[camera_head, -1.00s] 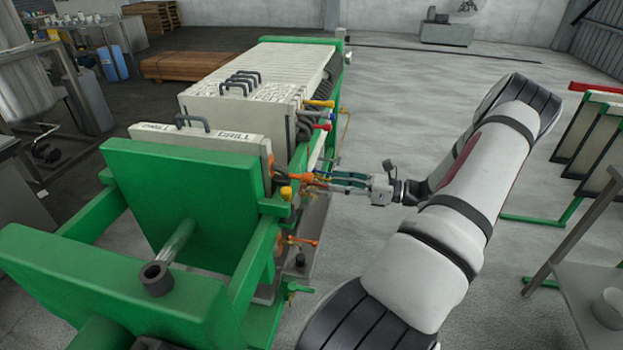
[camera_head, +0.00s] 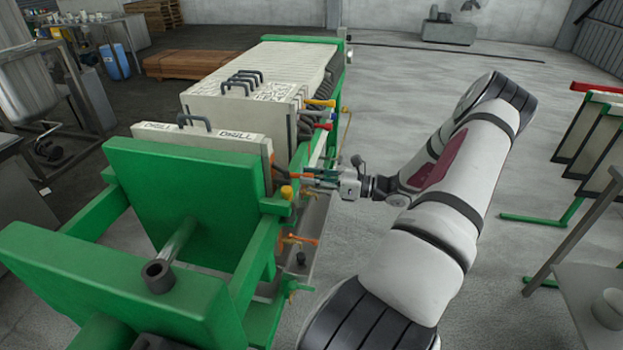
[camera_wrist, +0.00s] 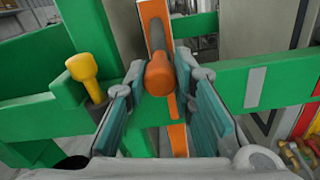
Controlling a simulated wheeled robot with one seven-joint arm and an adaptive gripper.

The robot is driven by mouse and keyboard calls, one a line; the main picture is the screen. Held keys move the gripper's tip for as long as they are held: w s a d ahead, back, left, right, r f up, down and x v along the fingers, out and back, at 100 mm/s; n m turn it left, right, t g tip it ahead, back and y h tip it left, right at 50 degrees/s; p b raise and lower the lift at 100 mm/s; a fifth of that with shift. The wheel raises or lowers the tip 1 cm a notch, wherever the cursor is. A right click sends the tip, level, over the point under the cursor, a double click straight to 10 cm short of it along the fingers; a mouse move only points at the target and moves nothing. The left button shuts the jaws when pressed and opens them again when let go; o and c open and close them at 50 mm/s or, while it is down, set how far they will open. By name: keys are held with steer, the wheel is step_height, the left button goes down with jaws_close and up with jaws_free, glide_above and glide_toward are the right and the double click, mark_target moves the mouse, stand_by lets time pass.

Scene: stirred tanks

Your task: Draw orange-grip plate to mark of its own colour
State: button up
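The orange grip (camera_wrist: 159,75) juts toward the camera in the wrist view, in front of an upright orange strip (camera_wrist: 153,22). My gripper (camera_wrist: 160,85) is open, with one teal-padded finger on each side of the grip. I see no clear closing contact. An orange mark (camera_wrist: 173,108) shows on the green rail just below the grip, partly hidden by it. In the head view my gripper (camera_head: 322,178) reaches the right side of the press by the front white plate (camera_head: 200,138). The grip is hard to make out there among the fittings.
A yellow knob (camera_wrist: 85,75) stands left of my fingers. The green rail (camera_wrist: 285,78) carries a grey mark (camera_wrist: 255,88) to the right. More white plates (camera_head: 240,105) stand behind, with blue, red and yellow grips. Open floor (camera_head: 400,110) lies right of the press.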

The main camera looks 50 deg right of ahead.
jaws_close()
steer(key=shift+w+d, duration=0.2)
steer(key=shift+d, duration=0.3)
steer(key=o, duration=0.8)
jaws_free()
steer(key=shift+f, duration=0.1)
steer(key=shift+s, duration=0.1)
steer(key=v, duration=1.1)
steer(key=shift+s+d, duration=0.15)
steer(key=shift+s, duration=0.2)
